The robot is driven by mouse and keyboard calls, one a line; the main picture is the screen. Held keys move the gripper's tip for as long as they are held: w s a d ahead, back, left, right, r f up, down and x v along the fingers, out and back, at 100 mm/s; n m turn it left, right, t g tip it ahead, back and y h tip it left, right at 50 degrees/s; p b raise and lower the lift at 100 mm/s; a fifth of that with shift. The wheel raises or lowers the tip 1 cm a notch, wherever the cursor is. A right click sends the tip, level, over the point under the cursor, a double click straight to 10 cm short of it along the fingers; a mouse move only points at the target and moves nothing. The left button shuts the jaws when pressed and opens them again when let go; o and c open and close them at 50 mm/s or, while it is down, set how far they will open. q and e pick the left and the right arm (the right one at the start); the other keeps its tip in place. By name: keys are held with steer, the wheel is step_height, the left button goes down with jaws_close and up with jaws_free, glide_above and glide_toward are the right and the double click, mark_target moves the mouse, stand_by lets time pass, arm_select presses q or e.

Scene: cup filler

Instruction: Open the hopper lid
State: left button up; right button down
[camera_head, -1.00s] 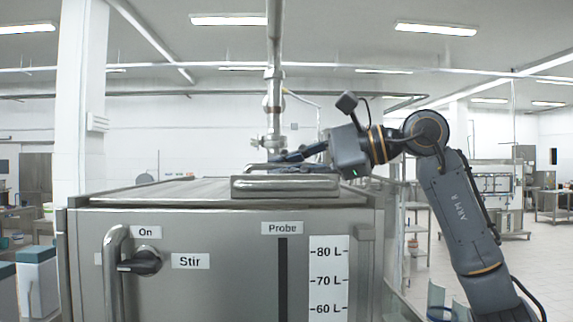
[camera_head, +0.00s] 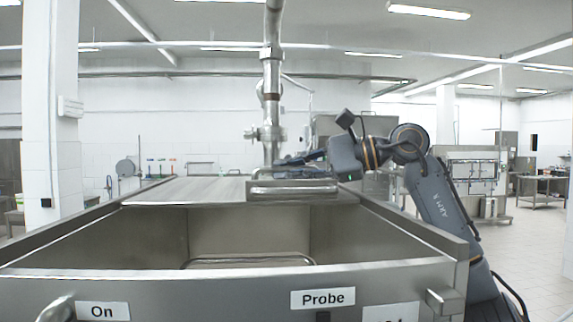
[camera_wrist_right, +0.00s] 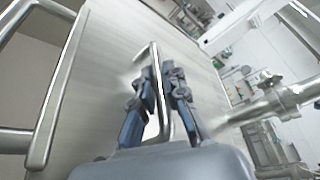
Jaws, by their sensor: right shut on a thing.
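The hopper (camera_head: 220,285) is a large metal box, and its front part is uncovered, showing the inside. Its flat metal lid (camera_head: 185,190) covers the rear part and lies level, with a raised bar (camera_head: 293,187) at its front. My right gripper (camera_head: 297,161) is at the lid, behind that bar. In the right wrist view, my right gripper (camera_wrist_right: 160,85) is shut around a thin metal handle (camera_wrist_right: 155,60) standing on the lid (camera_wrist_right: 105,80). In the head view that handle is mostly hidden. My left gripper is not in view.
A vertical pipe with a valve (camera_head: 270,130) rises behind the lid. A metal frame (camera_head: 250,260) shows inside the hopper. A white pillar (camera_head: 52,120) stands at the left. Open floor (camera_head: 535,245) lies to the right.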

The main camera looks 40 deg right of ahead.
steer(key=shift+w, duration=0.1)
steer(key=c, duration=1.4)
jaws_free()
steer(key=shift+o, duration=0.2)
steer(key=shift+d, duration=0.15)
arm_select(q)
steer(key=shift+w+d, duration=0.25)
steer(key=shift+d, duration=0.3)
arm_select(e)
steer(key=v, duration=1.1)
steer(key=shift+s+d, duration=0.3)
steer(key=shift+s, duration=0.05)
